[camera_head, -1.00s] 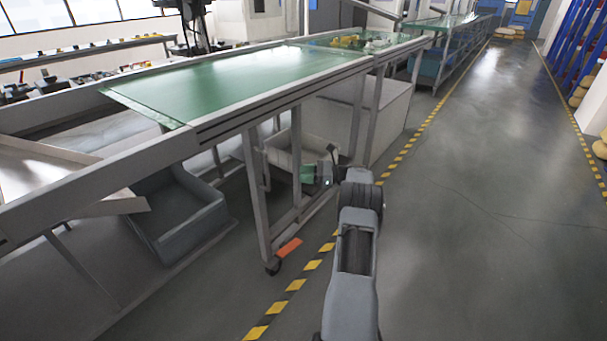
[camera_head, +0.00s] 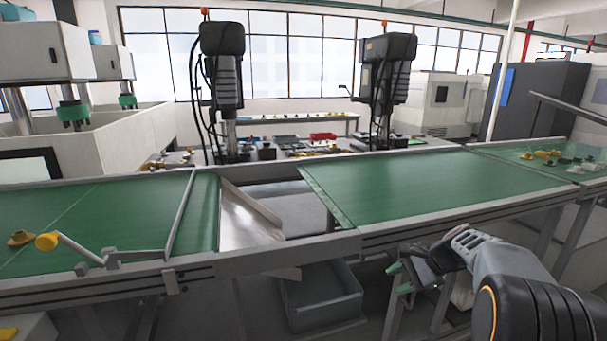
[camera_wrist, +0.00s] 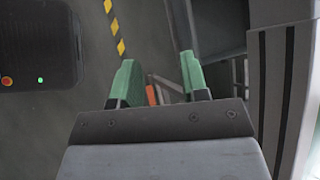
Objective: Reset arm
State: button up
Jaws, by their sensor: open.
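My gripper (camera_head: 397,279) is at the lower right in the head view, in front of the green conveyor's side frame and below the belt's level. Its green fingers stand apart with nothing between them, as the wrist view (camera_wrist: 158,78) also shows. My arm comes in from the lower right corner. The wrist view looks down past the fingers at the grey floor.
The long green conveyor (camera_head: 430,183) crosses the picture, with a metal chute (camera_head: 240,215) at a gap. A grey bin (camera_head: 320,296) sits under it, left of my gripper. Small parts (camera_head: 547,155) lie on the far right belt. Yellow-black floor tape (camera_wrist: 115,28) shows in the wrist view.

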jog(key=s+a+r+n+h+p, duration=0.2)
jog(key=s+r+n+p, duration=0.1)
jog(key=s, duration=0.3)
jog(key=s+a+r+n+h+p, duration=0.3)
jog(key=s+r+n+p, duration=0.1)
jog(key=s+n, duration=0.2)
jog(key=s+a+r+n+h+p, duration=0.2)
jog(key=s+r+n+h+p, duration=0.1)
jog(key=s, duration=0.5)
jog(key=shift+s+a+r+n+t, duration=0.2)
jog(key=shift+a+r+n+t, duration=0.3)
jog(key=shift+n, duration=0.7)
jog(key=shift+d+r, duration=0.1)
jog(key=shift+d, duration=0.05)
jog(key=shift+c, duration=0.2)
